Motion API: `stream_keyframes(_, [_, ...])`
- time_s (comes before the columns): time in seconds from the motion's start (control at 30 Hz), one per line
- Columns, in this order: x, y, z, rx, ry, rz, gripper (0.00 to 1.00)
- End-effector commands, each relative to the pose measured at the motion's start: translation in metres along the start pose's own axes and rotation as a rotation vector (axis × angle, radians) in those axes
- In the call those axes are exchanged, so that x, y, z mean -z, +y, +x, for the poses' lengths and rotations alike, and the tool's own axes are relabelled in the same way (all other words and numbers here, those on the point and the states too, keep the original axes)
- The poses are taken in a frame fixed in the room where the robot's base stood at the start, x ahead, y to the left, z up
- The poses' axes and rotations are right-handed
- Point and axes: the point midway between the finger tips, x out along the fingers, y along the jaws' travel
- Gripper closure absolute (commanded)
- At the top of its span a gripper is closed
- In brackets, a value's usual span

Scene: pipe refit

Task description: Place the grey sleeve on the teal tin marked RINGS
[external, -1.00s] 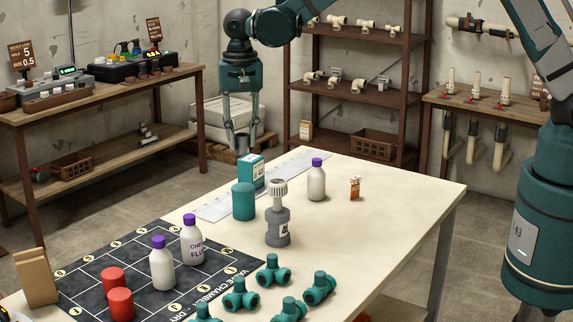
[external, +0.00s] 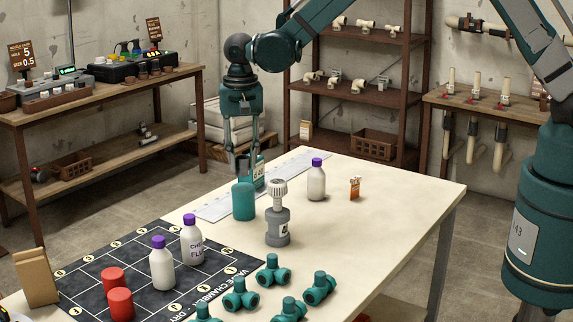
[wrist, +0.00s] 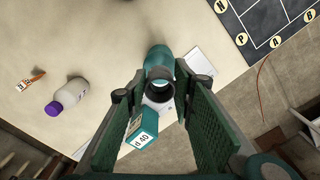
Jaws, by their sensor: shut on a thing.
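A teal cylinder (external: 243,203), likely the tin, stands upright near the far left table edge; I cannot read a RINGS mark on it. It shows in the wrist view (wrist: 158,60) just beyond the fingertips. My gripper (external: 241,168) points down above and slightly behind the tin, shut on the dark grey sleeve (wrist: 160,96). The sleeve is a short open tube between the finger pads (wrist: 160,105), and the tin's top partly shows through or past it. In the external view the sleeve is small and mostly hidden by the fingers. I cannot tell the exact gap to the tin.
A teal box (wrist: 143,132) stands close by the fingers. A grey valve-like piece (external: 278,218) stands right of the tin. A purple-capped bottle (external: 316,180) and small orange item (external: 355,187) are farther right. Teal fittings (external: 273,270) and a black mat (external: 130,270) lie nearer.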

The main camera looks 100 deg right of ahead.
Motion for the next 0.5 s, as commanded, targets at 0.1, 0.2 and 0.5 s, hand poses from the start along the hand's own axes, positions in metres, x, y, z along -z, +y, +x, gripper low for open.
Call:
stream_keyframes(0.1, [0.0, -0.001, 0.01, 0.0, 0.0, 0.0, 0.83])
stream_keyframes(0.2, [0.0, 0.0, 0.02, 0.0, 0.0, 0.0, 0.83])
stream_keyframes(0.5, [0.0, 0.0, 0.035, 0.0, 0.0, 0.0, 0.83])
